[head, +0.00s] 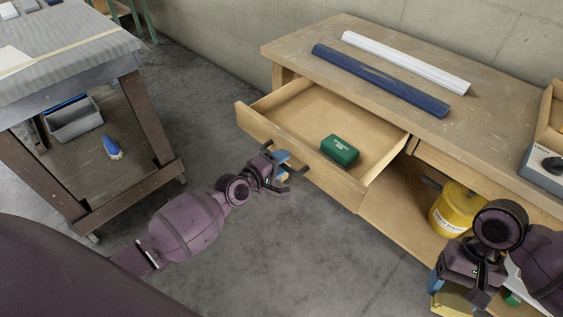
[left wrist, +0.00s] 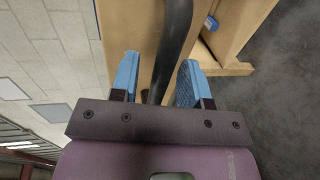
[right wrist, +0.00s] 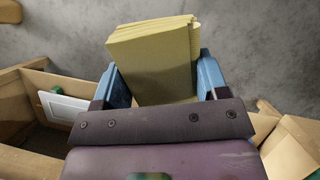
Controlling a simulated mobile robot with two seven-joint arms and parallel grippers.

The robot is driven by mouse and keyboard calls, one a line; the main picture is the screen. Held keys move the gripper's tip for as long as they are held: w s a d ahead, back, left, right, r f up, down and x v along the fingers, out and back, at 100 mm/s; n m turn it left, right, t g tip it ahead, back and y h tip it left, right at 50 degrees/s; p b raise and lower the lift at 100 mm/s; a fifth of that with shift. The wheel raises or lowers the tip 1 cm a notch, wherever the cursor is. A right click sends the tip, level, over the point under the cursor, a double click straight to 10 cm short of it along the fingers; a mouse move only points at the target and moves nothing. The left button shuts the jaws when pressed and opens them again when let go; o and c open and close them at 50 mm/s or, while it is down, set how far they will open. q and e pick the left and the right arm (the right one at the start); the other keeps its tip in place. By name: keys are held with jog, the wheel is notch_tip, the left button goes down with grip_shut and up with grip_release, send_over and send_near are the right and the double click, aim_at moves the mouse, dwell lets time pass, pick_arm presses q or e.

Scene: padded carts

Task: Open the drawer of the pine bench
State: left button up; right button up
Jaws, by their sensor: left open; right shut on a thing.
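The pine bench (head: 345,35) stands at the right with its drawer (head: 275,145) pulled well out. A green box (head: 339,150) lies inside the drawer. My left gripper (head: 281,172) is at the drawer front. In the left wrist view the dark drawer handle (left wrist: 174,50) runs between its two blue fingers, which are open; I cannot tell whether they touch it. My right gripper (head: 447,287) is low at the right, in front of the bench.
A blue bar (head: 380,78) and a white bar (head: 405,62) lie on the bench top. A yellow tin (head: 452,212) stands on the shelf below. A cloth-covered table (head: 75,60) is at the left. Clear concrete floor lies between.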

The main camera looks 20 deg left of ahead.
pick_arm(q)
jog(key=shift+s, duration=0.1)
pick_arm(e)
jog(key=r, duration=0.1)
jog(key=r+p, duration=0.1)
jog(key=r, duration=0.1)
jog(key=shift+w+t, duration=0.3)
pick_arm(q)
jog(key=v, duration=1.1)
jog(key=shift+s+a, duration=0.15)
jog(key=shift+s, duration=0.25)
jog(key=shift+r, duration=0.1)
